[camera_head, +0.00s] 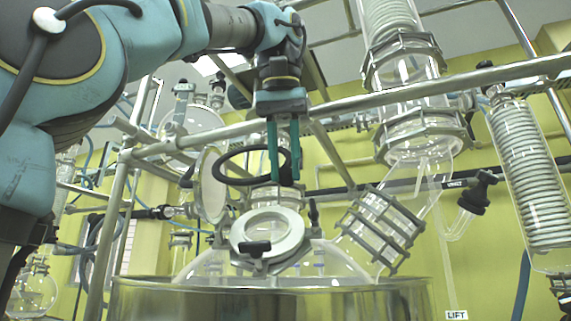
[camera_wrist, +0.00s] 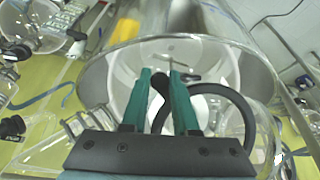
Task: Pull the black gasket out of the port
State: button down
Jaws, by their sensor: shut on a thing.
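The black gasket (camera_head: 228,178) is a thin dark ring. It also shows in the wrist view (camera_wrist: 247,112). My gripper (camera_head: 283,180) points down with its green fingers shut on one side of the ring; in the wrist view the fingers (camera_wrist: 160,82) pinch it between them. In the head view the ring sticks out to the left of the fingers, above the white-rimmed round port (camera_head: 298,234) on the glass reactor top, and looks apart from it. In the wrist view the fingers and ring partly cover a white round area.
An upright round glass cover (camera_head: 211,186) stands just left of the fingers. A metal rail (camera_head: 430,92) crosses behind my gripper. A clamped glass side neck (camera_head: 381,228) rises at right. The steel vessel (camera_head: 270,303) lies below. Glass coil columns (camera_head: 530,175) stand farther right.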

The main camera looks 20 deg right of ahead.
jog(key=shift+s+r, duration=0.1)
jog(key=s+r+p, duration=0.1)
jog(key=s+a+r+p, duration=0.1)
jog(key=s+r, duration=0.1)
jog(key=shift+s+a+p, duration=0.1)
jog(key=shift+a+p, duration=0.25)
jog(key=shift+p, duration=0.05)
dwell(0.4)
jog(key=shift+s, duration=0.1)
